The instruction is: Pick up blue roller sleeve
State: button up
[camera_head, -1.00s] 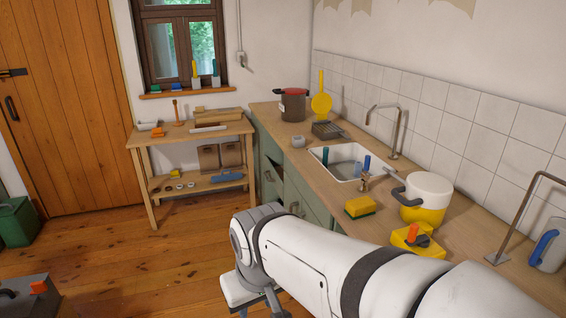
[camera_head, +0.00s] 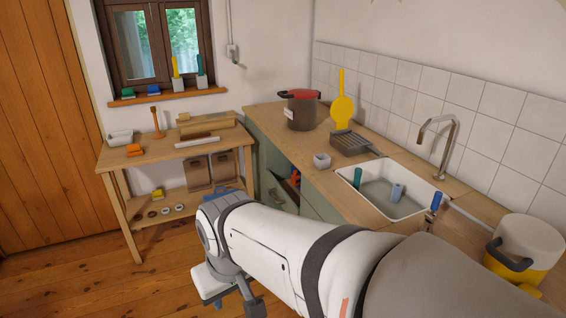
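Several blue things show, and I cannot tell for sure which is the roller sleeve. Another blue object (camera_head: 222,189) lies on the bench's lower shelf, partly hidden by my arm. My gripper (camera_head: 236,304) points down at the bottom of the view, left of the counter and apart from all of these. Its fingertips are cut off or hidden.
A wooden bench (camera_head: 172,156) with tools stands against the back wall. The counter (camera_head: 272,124) holds a dark pot (camera_head: 301,112) with a red lid, a rack (camera_head: 350,142) and a yellow-white bucket (camera_head: 522,250). The wooden floor (camera_head: 75,275) at left is clear.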

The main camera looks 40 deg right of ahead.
aim_at(395, 196)
jog(key=u, duration=0.05)
jog(key=i, duration=2.3)
jog(key=z, duration=3.45)
jog(key=i, duration=1)
jog(key=u, duration=0.05)
